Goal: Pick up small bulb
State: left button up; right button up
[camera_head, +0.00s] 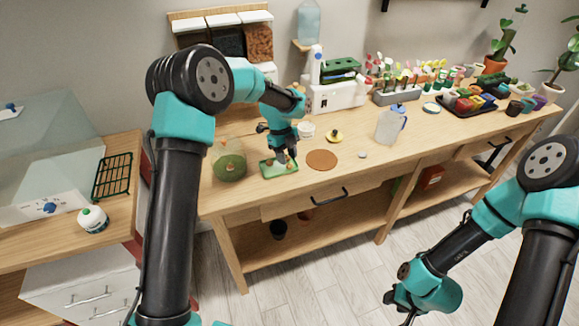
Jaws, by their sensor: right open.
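My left gripper (283,157) points down over a small green tray (270,171) near the front edge of the wooden bench. Its fingers are small and dark here, and I cannot tell whether they are open or hold anything. A small pale round thing (362,155) lies on the bench to the right of the brown round mat (322,159); it may be the small bulb, but it is too small to be sure. A yellow piece with a dark top (335,137) sits behind the mat. My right gripper (411,314) is open, low over the floor in front of the bench.
A glass bowl with green contents (230,163) is left of my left gripper. A white caddy (338,92) and a grey planter (397,95) stand behind. The bench front around the mat is fairly clear.

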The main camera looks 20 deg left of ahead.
aim_at(289, 166)
pick_arm(q)
jog(key=shift+x, duration=1.5)
jog(key=shift+s, duration=0.2)
jog(key=shift+d, duration=0.1)
grip_shut()
